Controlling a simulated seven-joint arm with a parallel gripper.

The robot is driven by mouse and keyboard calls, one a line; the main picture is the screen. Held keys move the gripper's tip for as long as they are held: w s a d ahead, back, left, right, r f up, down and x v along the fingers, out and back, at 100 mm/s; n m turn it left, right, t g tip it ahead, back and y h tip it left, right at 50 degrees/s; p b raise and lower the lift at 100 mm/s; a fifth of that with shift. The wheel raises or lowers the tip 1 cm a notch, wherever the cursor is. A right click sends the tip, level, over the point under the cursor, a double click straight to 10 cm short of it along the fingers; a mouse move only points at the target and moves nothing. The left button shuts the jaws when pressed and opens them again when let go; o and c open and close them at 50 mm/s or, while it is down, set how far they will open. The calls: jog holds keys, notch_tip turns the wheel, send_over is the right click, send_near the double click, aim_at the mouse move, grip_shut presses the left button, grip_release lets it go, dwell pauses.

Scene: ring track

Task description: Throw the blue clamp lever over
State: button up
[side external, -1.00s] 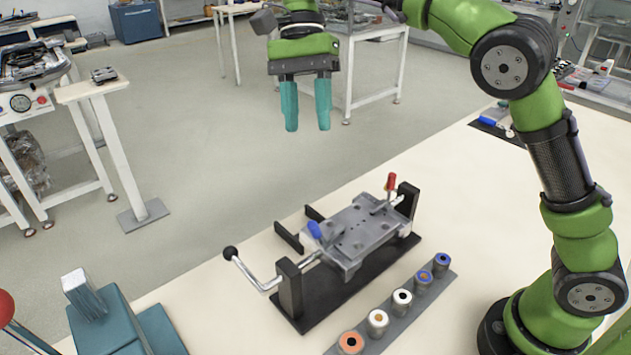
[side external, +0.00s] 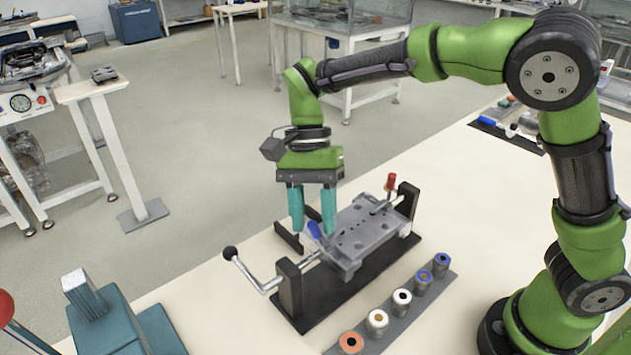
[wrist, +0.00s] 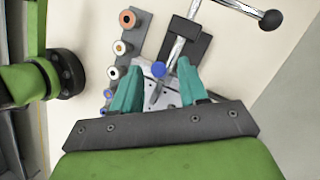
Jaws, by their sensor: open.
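The blue clamp lever (side external: 315,230) stands tilted at the near left end of the grey fixture plate (side external: 360,229). Its blue tip (wrist: 159,69) also shows in the wrist view, between the two fingers and a little beyond them. My gripper (side external: 314,226) is open, with teal fingers pointing down, just above and around the blue lever's end of the plate. In the wrist view my gripper (wrist: 158,78) has a finger on each side of the lever. I cannot tell whether either finger touches it. A red-handled lever (side external: 390,184) stands upright at the plate's far end.
A crank with a black ball knob (side external: 230,253) sticks out left of the fixture's black end post (side external: 289,285). A rack (side external: 389,314) with several ringed cylinders lies in front of the fixture. Two black bars (side external: 288,237) lie behind it.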

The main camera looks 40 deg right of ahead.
jog(key=shift+s+a+f, duration=0.1)
jog(key=shift+s+f, duration=0.05)
jog(key=shift+f, duration=0.2)
jog(key=shift+c, duration=0.2)
grip_shut()
jog(key=shift+d+y, duration=0.6)
jog(key=shift+y, duration=0.1)
jog(key=shift+d+n+y, duration=0.4)
jog(key=shift+d+y, duration=0.2)
jog(key=shift+y, duration=0.7)
jog(key=shift+f, duration=0.1)
jog(key=shift+o, duration=0.2)
grip_release()
